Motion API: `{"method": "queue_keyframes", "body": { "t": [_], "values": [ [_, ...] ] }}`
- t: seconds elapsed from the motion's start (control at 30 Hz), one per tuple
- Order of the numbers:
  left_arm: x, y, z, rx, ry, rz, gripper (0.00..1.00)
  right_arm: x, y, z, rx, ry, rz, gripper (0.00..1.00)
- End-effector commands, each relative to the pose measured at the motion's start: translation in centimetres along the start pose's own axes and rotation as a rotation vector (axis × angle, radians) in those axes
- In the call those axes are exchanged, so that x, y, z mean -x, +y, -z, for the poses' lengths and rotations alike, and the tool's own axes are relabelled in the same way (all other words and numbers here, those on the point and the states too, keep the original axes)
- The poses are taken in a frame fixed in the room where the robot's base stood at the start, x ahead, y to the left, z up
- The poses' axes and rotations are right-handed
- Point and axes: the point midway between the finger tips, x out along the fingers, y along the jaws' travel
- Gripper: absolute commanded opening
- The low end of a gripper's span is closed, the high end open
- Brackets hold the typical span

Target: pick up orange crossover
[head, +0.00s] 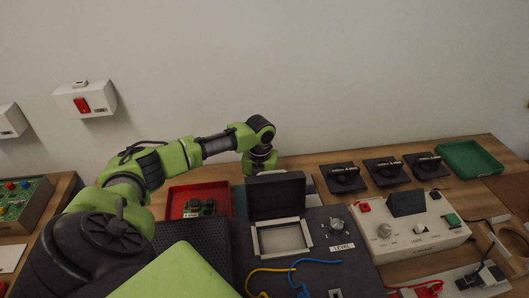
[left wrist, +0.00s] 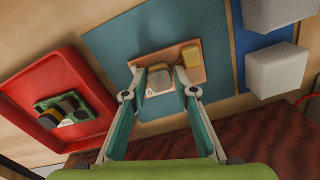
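The orange crossover (left wrist: 170,58), a flat orange board carrying a yellow block and a rounded dark-and-tan part, lies on a teal mat (left wrist: 110,45) in the left wrist view. My left gripper (left wrist: 156,82) is open above it, with its fingertips apart on either side of the rounded part, over the board's near edge. I cannot tell whether they touch the board. In the head view my left arm's end (head: 262,160) reaches behind a black open-lidded box, and the fingers and orange crossover are hidden there. My right gripper is not in view.
A red tray (left wrist: 22,105) holding a green board (left wrist: 68,108) is left of the mat. White blocks (left wrist: 275,68) stand to its right on blue. The black box lid (head: 276,195) rises in front of the arm's end. Black-based devices (head: 343,178) stand to the right.

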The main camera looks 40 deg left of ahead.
Motion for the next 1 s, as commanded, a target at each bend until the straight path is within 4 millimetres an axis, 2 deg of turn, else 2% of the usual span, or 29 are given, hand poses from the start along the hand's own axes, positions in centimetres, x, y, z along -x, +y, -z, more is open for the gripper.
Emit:
{"method": "queue_keyframes", "body": {
  "t": [0.1, 0.13, 0.2, 0.23, 0.57, 0.67, 1.0],
  "values": [
    [0.0, 0.0, 0.0, 0.000, 0.000, 0.000, 0.26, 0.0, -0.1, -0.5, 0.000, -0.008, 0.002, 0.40],
    [0.0, 0.0, 0.0, 0.000, 0.000, 0.000, 0.21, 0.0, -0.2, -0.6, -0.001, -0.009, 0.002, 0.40],
    [0.0, 0.0, 0.0, 0.000, 0.000, 0.000, 0.03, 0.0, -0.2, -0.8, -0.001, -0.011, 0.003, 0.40],
    [0.0, 0.0, 0.0, 0.000, 0.000, 0.000, 0.00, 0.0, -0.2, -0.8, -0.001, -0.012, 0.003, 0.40],
    [0.4, 0.0, -0.1, 0.000, -0.002, 0.001, 0.00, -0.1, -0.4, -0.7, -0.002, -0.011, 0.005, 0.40],
    [1.5, 0.0, -0.2, 0.001, -0.005, 0.001, 0.00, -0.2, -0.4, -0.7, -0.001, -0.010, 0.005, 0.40],
    [8.0, -0.1, -0.1, 0.001, -0.004, 0.003, 0.00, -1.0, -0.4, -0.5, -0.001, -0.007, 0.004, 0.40]
  ]
}}
